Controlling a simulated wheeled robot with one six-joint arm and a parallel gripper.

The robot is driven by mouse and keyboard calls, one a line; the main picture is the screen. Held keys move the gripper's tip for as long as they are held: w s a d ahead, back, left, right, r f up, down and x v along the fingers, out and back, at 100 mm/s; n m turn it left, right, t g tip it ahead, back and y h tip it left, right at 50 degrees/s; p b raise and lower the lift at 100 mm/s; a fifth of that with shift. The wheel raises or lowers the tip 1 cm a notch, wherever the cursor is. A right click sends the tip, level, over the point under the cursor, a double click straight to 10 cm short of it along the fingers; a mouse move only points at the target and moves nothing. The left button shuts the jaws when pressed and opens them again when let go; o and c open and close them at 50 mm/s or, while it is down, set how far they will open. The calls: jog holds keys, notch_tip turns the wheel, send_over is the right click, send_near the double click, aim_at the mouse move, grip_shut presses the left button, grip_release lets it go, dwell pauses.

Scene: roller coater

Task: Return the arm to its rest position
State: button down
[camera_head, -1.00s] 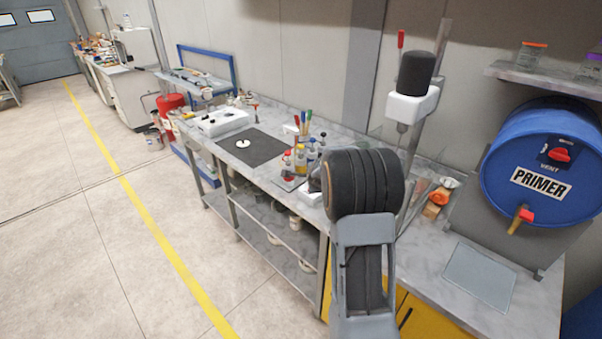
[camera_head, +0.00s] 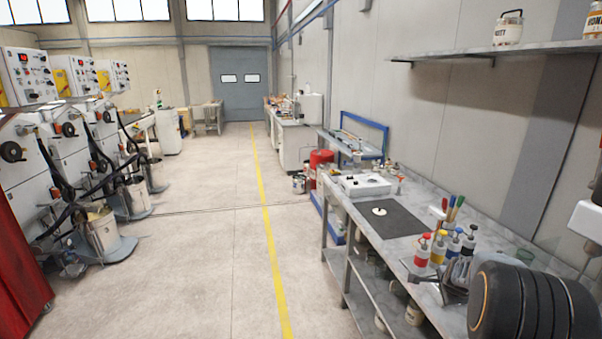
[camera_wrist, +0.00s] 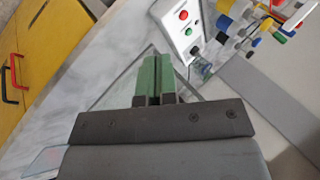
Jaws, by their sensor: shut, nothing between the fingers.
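My gripper (camera_wrist: 157,75) shows in the wrist view with two green fingers pressed together and nothing between them. It is above the marble-topped workbench (camera_wrist: 88,72), and a clear flat plate lies below the fingers. In the head view my dark arm is at the lower right corner, over the near end of the bench (camera_head: 409,246). The fingertips are not clear in that view.
A white box with red and green buttons (camera_wrist: 181,30) stands just ahead of the fingers. Bottles with coloured caps (camera_head: 438,248) and a black mat (camera_head: 385,222) are on the bench. Machines (camera_head: 100,150) line the left. The floor aisle (camera_head: 215,210) is open.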

jog(key=s+a+r+n+y+b, duration=0.1)
jog(key=s+a+r+n+b, duration=0.1)
jog(key=s+a+n, duration=0.7)
jog(key=s+a+r+n+g+y+b, duration=0.1)
jog(key=s+a+r+n, duration=0.4)
jog(key=s+a+n, duration=0.5)
jog(key=s+a+y+b, duration=0.1)
jog(key=s+a, duration=0.2)
jog(key=a, duration=0.5)
jog(key=shift+s+r+g, duration=0.15)
jog(key=shift+s+g, duration=0.15)
jog(key=shift+s, duration=0.05)
jog(key=shift+d, duration=0.1)
